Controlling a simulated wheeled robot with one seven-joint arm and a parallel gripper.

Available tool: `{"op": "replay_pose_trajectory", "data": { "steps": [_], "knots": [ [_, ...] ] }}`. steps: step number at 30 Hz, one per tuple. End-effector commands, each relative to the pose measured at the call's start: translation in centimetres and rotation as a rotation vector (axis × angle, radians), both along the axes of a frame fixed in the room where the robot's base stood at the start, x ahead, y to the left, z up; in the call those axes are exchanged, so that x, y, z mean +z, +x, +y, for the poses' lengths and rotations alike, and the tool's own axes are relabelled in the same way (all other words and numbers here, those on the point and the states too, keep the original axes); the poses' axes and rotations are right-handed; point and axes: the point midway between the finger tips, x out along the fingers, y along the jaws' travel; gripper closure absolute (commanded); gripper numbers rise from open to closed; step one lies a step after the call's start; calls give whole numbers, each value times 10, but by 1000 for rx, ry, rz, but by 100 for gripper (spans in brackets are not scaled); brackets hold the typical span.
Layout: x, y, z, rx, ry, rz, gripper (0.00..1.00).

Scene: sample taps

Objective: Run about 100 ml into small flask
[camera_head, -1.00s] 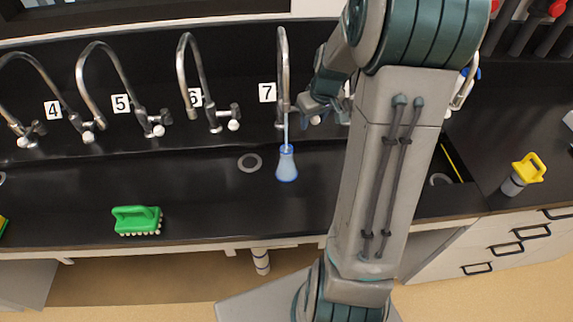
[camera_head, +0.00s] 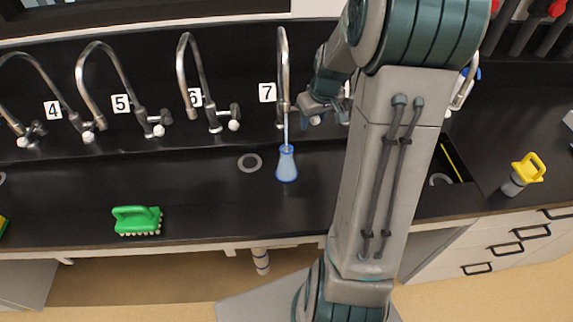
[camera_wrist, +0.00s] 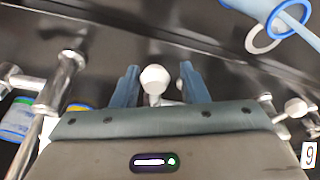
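A small flask (camera_head: 287,166), bluish and clear with a narrow neck, stands upright in the black sink under the spout of tap 7 (camera_head: 283,75). A thin pale-blue stream (camera_head: 286,134) runs from the spout into its neck. The flask also shows at the upper right of the wrist view (camera_wrist: 285,12); its fill level is hard to read. My gripper (camera_head: 312,108) is beside tap 7. In the wrist view my gripper (camera_wrist: 158,77) is open, its two fingers on either side of a white round tap knob (camera_wrist: 155,79), with gaps showing.
Taps 4, 5 and 6 (camera_head: 188,75) stand to the left. A green brush (camera_head: 137,220) lies on the front edge. A yellow-handled item (camera_head: 526,170) is on the right counter. Bottles (camera_wrist: 17,118) show at the left of the wrist view. My arm hides part of the sink.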

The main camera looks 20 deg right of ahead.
Motion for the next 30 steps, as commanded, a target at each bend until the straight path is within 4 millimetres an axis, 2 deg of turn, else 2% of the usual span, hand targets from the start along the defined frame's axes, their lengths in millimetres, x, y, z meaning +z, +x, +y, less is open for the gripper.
{"op": "replay_pose_trajectory", "data": {
  "steps": [13,19,30],
  "knots": [
    [0,0,1,1,0,0,60],
    [-1,0,21,4,0,0,60],
    [1,1,11,-1,0,-1,60]
  ]
}}
